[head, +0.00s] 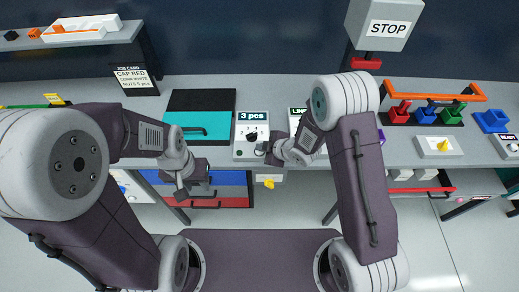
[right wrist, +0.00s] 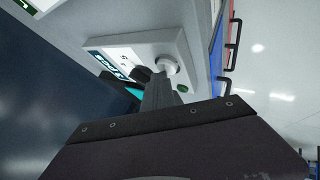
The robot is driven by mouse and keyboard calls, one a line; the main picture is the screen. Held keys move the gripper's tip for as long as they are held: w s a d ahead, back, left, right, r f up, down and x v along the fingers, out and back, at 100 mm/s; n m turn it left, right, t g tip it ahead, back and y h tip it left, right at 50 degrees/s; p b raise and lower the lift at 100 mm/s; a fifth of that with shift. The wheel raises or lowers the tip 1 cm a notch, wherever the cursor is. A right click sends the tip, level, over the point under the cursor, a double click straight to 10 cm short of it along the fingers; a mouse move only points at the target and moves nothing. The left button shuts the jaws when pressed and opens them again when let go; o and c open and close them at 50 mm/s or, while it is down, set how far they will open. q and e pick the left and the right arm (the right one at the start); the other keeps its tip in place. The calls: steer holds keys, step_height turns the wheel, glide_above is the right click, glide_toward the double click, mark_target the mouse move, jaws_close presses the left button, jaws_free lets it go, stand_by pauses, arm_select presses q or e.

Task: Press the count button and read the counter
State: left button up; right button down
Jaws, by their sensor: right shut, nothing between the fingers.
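The counter (head: 241,152) is a pale box on the bench, and its display (head: 253,116) reads "3 pcs". It also shows in the right wrist view (right wrist: 187,48), with a white round knob (right wrist: 168,66) and a small green button (right wrist: 182,88) on its face. My right gripper (head: 264,148) is shut and empty at the counter's right side. In the right wrist view its fingertips (right wrist: 152,77) overlap the counter's face beside the white knob; I cannot tell whether they touch. My left gripper (head: 182,190) hangs in front of the bench, left of the counter; its opening is unclear.
A job card (head: 133,77) stands at the back left. Another labelled box (head: 296,117) is partly behind my right arm. Drawers (head: 235,190) sit below.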

steer(key=shift+r, duration=0.1)
steer(key=shift+r+p, duration=0.65)
steer(key=shift+r, duration=0.15)
step_height(320, 180, up, 5)
steer(key=p, duration=0.4)
stand_by(0.5)
